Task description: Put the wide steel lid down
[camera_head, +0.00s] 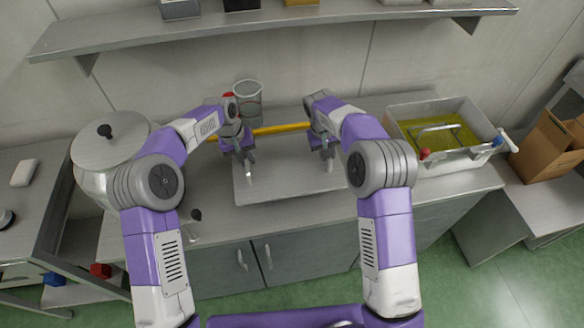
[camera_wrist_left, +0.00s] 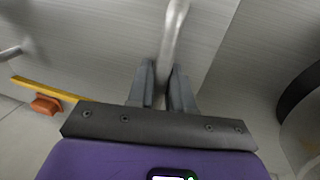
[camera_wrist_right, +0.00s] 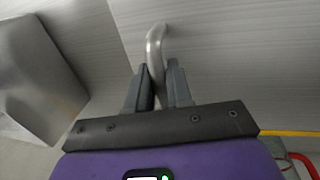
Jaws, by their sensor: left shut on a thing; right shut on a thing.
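The wide steel lid (camera_head: 288,184) is a flat grey rectangular plate with an upright handle near each side. It lies level in front of me over the worktop; I cannot tell whether it touches the surface. My left gripper (camera_head: 246,160) is shut on the left handle, which also shows between the fingers in the left wrist view (camera_wrist_left: 173,38). My right gripper (camera_head: 326,152) is shut on the right handle, which shows in the right wrist view (camera_wrist_right: 155,45).
A lidded steel pot (camera_head: 97,180) stands left. A clear jar (camera_head: 248,103) and a yellow bar (camera_head: 280,129) are behind the lid. A shelf (camera_head: 280,22) runs above.

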